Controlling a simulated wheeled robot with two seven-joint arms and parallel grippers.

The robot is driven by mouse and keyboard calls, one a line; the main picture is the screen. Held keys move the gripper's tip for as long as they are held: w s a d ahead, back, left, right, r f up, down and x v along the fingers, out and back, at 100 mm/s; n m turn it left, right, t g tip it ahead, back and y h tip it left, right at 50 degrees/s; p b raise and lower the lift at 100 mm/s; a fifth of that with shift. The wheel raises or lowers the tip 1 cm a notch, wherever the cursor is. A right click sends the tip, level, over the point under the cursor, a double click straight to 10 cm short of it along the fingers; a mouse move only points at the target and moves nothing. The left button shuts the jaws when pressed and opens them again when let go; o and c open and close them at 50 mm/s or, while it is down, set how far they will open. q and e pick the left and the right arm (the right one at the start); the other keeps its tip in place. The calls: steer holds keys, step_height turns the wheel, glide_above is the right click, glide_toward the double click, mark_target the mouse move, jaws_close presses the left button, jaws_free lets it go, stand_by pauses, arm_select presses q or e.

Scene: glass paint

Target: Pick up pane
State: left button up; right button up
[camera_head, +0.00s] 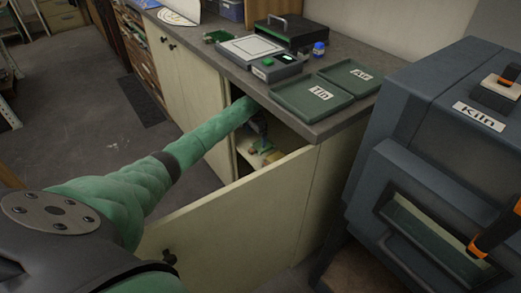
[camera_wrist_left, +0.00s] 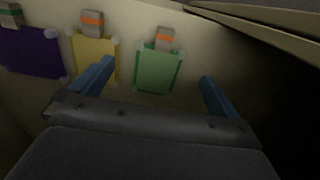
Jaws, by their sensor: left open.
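Three coloured panes show inside the cabinet in the left wrist view: a green pane (camera_wrist_left: 158,72), a yellow pane (camera_wrist_left: 97,58) and a purple pane (camera_wrist_left: 32,52). Each has a small tan block with a coloured band at its upper edge. My left gripper (camera_wrist_left: 158,84) is open, with its blue fingers apart; the green pane shows between them and the yellow pane lies by the left finger. No contact is visible. In the head view my left arm reaches into the open cabinet, where the left gripper (camera_head: 262,146) is small and partly hidden. My right gripper is not in view.
The cabinet door (camera_head: 235,215) stands open below the counter. The Kiln (camera_head: 425,120) stands at the right.

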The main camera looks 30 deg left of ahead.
mark_target(255, 148)
arm_select(q)
steer(key=shift+s+a+f+p, duration=0.15)
steer(key=shift+f+p, duration=0.1)
steer(key=shift+f, duration=1.5)
steer(key=shift+s+a+f+p, duration=0.1)
steer(key=shift+f+p, duration=0.15)
steer(key=shift+f, duration=1.45)
steer(key=shift+c, duration=0.4)
steer(key=c, duration=1)
